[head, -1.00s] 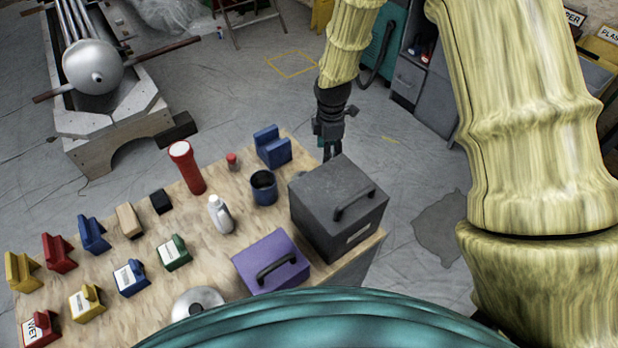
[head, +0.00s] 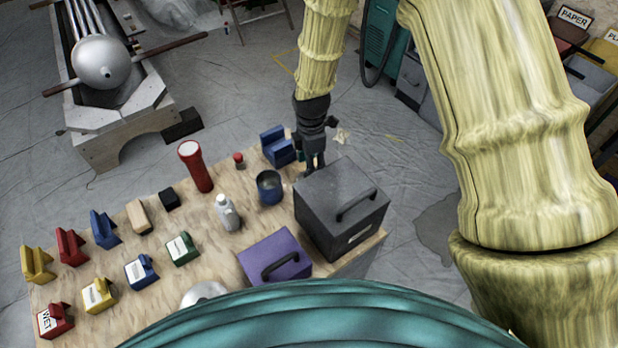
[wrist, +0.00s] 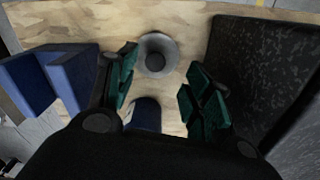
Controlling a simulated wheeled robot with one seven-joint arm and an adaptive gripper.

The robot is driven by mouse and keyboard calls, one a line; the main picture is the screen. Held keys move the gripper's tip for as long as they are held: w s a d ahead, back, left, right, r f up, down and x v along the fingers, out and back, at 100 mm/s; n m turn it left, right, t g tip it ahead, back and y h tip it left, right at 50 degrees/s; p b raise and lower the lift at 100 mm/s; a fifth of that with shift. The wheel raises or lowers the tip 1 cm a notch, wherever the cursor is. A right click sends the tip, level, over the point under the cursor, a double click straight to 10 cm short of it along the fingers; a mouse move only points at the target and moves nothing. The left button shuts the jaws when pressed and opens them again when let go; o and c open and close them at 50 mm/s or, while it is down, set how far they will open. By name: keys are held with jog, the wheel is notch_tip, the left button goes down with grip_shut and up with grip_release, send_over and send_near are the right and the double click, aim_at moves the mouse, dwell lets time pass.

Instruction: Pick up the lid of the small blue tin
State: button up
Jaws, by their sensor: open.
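The small blue tin (head: 269,188) stands upright on the wooden table, left of the dark box; its top looks open and dark. Part of it shows at the bottom middle in the wrist view (wrist: 145,115). A round grey disc with a dark knob, which looks like the lid (wrist: 170,44), lies on the table beyond the fingertips in the wrist view. In the head view my gripper hides that spot. My gripper (head: 313,165) is open and empty behind the tin, between the blue block and the dark box. Its green fingers (wrist: 163,88) stand apart in the wrist view.
The dark grey box (head: 342,207) stands close on the right, also in the wrist view (wrist: 265,75). The blue block (head: 277,146) is close on the left. A red flashlight (head: 195,166), a small red-topped item (head: 239,160) and a white bottle (head: 227,212) stand farther left.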

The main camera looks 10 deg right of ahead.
jog(key=shift+w+a+f+p, duration=0.15)
jog(key=shift+f+p, duration=0.1)
jog(key=shift+f, duration=0.4)
jog(key=shift+a+f+p, duration=0.1)
jog(key=shift+f+p, duration=0.2)
jog(key=shift+f, duration=0.35)
jog(key=shift+w+a+f+p, duration=0.15)
jog(key=shift+f+p, duration=0.1)
jog(key=shift+f, duration=1.1)
jog(key=shift+c, duration=0.4)
jog(key=c, duration=0.8)
